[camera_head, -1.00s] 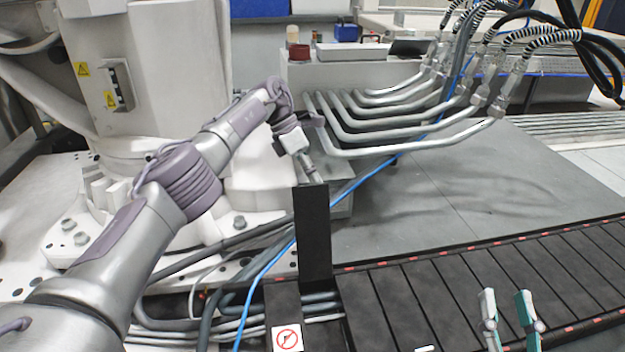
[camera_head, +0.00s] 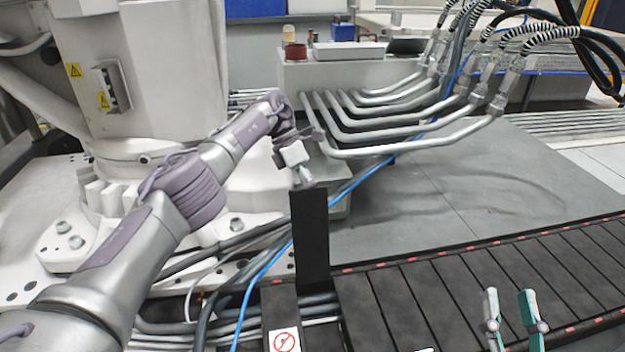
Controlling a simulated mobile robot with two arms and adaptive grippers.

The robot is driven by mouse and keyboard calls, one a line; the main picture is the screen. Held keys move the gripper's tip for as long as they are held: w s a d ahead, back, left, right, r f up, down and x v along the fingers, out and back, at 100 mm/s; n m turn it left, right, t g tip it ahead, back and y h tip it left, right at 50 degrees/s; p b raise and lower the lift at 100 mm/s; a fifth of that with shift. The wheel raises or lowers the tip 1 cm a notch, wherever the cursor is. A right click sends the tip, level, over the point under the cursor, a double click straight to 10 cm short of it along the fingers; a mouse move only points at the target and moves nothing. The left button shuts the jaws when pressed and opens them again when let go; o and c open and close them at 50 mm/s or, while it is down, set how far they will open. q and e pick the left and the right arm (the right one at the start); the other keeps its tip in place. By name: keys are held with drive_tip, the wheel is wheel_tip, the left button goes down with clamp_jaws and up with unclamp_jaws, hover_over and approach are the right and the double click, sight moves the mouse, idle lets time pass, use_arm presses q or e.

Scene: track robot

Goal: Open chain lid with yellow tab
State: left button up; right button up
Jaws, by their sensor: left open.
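A dark, narrow chain lid (camera_head: 311,240) stands upright over an opening in the cable chain (camera_head: 430,295), where cables show below it. No yellow tab can be made out on it. My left gripper (camera_head: 304,181) is just above the lid's top edge, pointing down, and is open. It is small in the picture, and whether it touches the lid cannot be told. My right gripper (camera_head: 512,322) is at the bottom right over the dark slats. Its two fingers stand apart with nothing between them.
A white robot base (camera_head: 140,90) stands behind my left arm. Bent metal pipes (camera_head: 410,145) lie behind and right of the lid. A blue cable (camera_head: 270,262) runs close by the lid. A prohibition label (camera_head: 285,341) sits on the chain in front. Grey floor plate is clear at right.

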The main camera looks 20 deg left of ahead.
use_arm(q)
drive_tip(key=shift+a+f, duration=0.2)
drive_tip(key=shift+f, duration=0.15)
drive_tip(key=shift+s+r, duration=0.1)
drive_tip(key=shift+r, duration=0.1)
drive_tip(key=shift+a, duration=0.1)
drive_tip(key=shift+a, duration=0.1)
drive_tip(key=shift+r, duration=0.15)
wheel_tip(320, 180, up, 10)
idle(0.6)
